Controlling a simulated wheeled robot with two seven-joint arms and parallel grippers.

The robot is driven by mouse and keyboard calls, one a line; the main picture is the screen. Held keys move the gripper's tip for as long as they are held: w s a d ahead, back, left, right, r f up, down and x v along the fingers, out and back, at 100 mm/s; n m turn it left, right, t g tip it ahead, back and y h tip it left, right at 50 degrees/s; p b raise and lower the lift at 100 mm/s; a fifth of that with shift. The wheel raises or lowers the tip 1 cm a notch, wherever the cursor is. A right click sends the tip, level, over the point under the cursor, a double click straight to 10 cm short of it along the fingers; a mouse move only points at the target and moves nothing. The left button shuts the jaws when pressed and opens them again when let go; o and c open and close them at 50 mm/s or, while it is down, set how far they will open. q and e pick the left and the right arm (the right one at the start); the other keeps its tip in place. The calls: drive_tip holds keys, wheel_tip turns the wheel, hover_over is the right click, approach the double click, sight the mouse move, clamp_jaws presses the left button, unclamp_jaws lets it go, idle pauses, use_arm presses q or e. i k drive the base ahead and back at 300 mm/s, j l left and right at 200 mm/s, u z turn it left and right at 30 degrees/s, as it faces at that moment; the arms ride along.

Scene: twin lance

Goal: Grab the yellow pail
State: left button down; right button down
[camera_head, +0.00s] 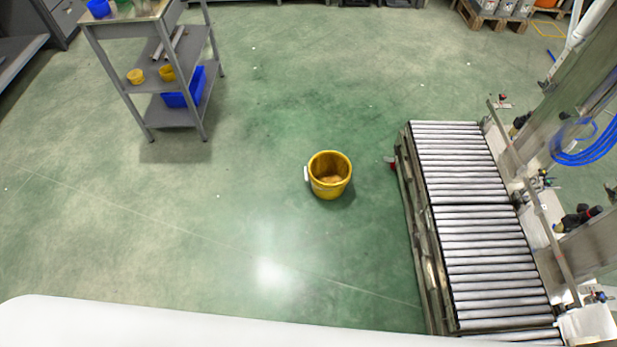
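The yellow pail (329,188) stands upright on the green floor, near the middle of the head view. Its open top faces up and its inside looks brownish and empty. A small white piece, perhaps part of a handle, shows at its left rim. Neither of my grippers is in view, and nothing is touching the pail.
A roller conveyor (472,230) stands right of the pail, with blue hoses (590,150) beyond it. A grey shelf cart (170,112) with a blue bin (184,92) stands at the upper left. Floor around the pail is clear. A white surface crosses the bottom edge.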

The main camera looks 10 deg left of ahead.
sight(328, 170)
drive_tip(key=z, duration=0.3)
drive_tip(key=i+j+z, duration=0.15)
drive_tip(key=z, duration=0.25)
drive_tip(key=i+j+z, duration=0.25)
drive_tip(key=z, duration=0.15)
drive_tip(key=i+j+z, duration=0.2)
drive_tip(key=z, duration=0.2)
